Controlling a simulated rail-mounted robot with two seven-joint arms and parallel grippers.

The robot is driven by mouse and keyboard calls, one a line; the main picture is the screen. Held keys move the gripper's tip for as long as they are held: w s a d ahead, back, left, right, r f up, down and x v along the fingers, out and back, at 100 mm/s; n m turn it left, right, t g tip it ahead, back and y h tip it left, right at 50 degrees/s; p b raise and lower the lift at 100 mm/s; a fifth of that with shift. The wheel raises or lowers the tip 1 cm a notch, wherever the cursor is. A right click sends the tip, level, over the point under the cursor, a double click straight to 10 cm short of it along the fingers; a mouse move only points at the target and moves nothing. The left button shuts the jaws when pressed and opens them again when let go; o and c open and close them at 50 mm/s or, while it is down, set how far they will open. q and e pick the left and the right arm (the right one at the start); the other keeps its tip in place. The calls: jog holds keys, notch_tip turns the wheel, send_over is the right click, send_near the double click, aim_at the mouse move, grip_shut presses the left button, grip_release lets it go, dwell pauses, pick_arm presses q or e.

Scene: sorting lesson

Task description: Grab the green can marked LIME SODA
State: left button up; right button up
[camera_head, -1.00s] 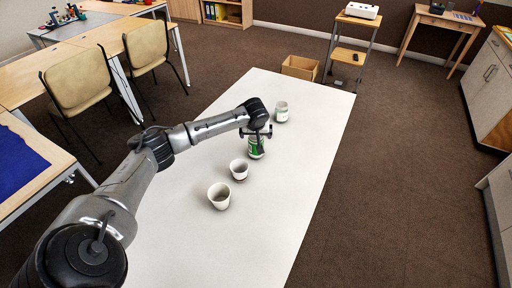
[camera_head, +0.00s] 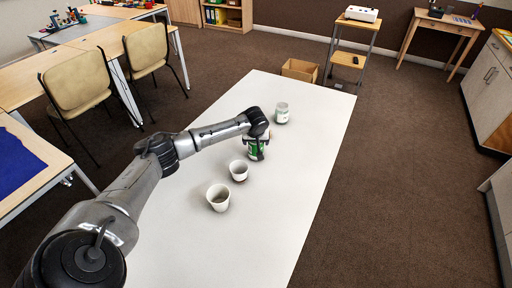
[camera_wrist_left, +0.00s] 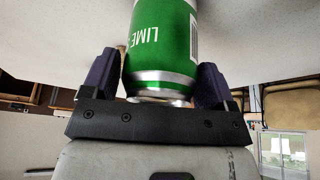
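The green can (camera_head: 253,153) marked LIME stands on the white table (camera_head: 290,205), with part of it hidden behind my left gripper. In the left wrist view the can (camera_wrist_left: 160,45) appears upside down, its silver end toward the palm. My left gripper (camera_head: 257,146) is around the can, one finger on each side. In the left wrist view its dark fingers (camera_wrist_left: 158,82) lie close against the can's sides, with no clear gap. My right gripper is not in view.
Two white cups, a nearer one (camera_head: 218,198) and another (camera_head: 239,171), stand in front of the can. A white-and-green container (camera_head: 282,113) stands behind it. The table's right side is clear. A cardboard box (camera_head: 300,70) sits beyond the far edge.

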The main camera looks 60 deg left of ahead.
pick_arm(q)
jog(key=c, duration=0.6)
